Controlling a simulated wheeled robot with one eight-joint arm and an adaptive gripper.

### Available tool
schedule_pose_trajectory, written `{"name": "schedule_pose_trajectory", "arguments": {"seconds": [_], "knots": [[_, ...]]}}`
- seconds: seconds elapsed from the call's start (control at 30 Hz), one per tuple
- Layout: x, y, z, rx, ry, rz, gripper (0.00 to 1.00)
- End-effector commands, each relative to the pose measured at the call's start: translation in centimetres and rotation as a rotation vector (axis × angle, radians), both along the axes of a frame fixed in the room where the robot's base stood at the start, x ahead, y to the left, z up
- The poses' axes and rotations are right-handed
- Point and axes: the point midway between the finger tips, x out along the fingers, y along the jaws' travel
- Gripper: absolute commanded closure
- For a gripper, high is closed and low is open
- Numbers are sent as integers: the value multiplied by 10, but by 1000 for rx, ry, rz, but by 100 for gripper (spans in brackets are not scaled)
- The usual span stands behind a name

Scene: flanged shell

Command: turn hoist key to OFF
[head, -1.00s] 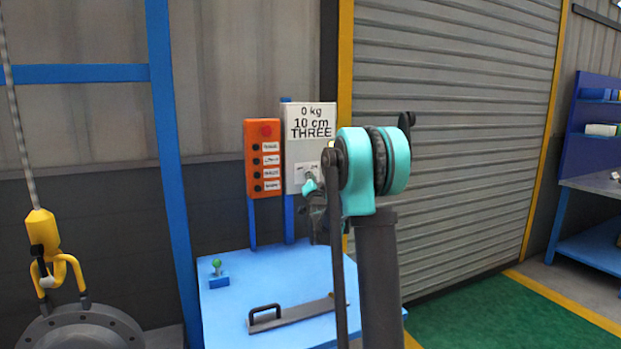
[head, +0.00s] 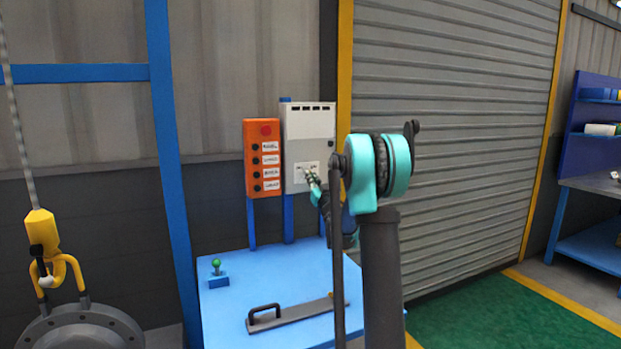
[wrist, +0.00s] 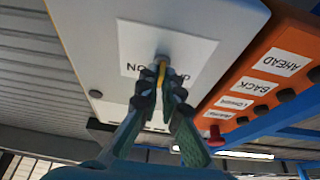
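The hoist key (wrist: 161,74) shows as a yellow piece at the round lock (wrist: 162,60) on the pale control box (wrist: 95,45). My gripper (wrist: 163,80) has its fingertips closed around the key; the fingers hide part of it. The white label behind reads "ON" upside down on the left in the wrist view; the word on the right is partly covered. In the head view the control box (head: 309,125) stands upright with its display area blank, and my gripper (head: 312,180) is at its label. The key's exact angle is hard to tell.
An orange button box (head: 262,158) stands close beside the control box. Below is a blue table (head: 240,310) with a green-knobbed lever (head: 217,268) and a handled grey bar (head: 295,313). A yellow hoist hook (head: 45,250) hangs at left above a grey flanged part (head: 80,330).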

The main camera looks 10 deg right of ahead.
Motion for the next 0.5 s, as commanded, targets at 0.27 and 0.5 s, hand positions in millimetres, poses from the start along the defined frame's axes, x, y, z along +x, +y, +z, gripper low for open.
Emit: {"name": "schedule_pose_trajectory", "arguments": {"seconds": [0.27, 0.5], "knots": [[0, -3, 0, -257, -51, -1, 100], [1, -3, 0, -470, -94, -1, 100]]}}
